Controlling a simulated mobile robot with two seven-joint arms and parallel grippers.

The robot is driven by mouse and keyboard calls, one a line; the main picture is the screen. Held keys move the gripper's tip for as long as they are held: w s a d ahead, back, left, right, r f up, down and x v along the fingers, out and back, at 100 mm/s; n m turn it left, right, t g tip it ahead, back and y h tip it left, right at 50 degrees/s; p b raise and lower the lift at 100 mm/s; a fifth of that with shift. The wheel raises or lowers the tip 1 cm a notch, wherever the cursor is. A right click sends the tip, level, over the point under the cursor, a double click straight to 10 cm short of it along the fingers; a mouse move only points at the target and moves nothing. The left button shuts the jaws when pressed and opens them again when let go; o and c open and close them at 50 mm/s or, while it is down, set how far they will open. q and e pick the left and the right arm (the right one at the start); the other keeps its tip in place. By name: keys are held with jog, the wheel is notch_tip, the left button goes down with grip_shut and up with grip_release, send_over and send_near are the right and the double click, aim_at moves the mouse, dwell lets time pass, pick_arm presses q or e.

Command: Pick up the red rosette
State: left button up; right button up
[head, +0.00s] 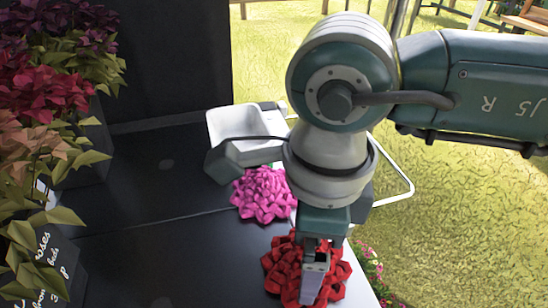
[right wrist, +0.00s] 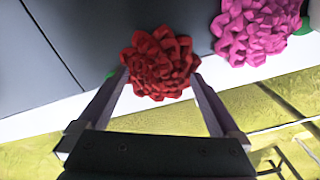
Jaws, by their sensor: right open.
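The red rosette (head: 278,269) lies near the front right edge of the dark table, partly hidden by my right gripper (head: 311,290) in the head view. In the right wrist view the red rosette (right wrist: 158,62) shows between and just beyond the fingertips of my right gripper (right wrist: 160,82). The right gripper is open, with one finger on either side of the rosette; I cannot tell whether they touch it. My left gripper is in neither view.
A pink rosette (head: 262,194) lies behind the red one, and also shows in the right wrist view (right wrist: 256,30). A white tray (head: 228,122) stands farther back. Potted flowers (head: 48,92) line the left side. The dark tabletop (head: 165,235) between is clear.

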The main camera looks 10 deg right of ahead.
jog(key=shift+f, duration=0.75)
jog(key=c, duration=1.2)
jog(key=shift+r, duration=0.15)
jog(key=shift+c, duration=0.2)
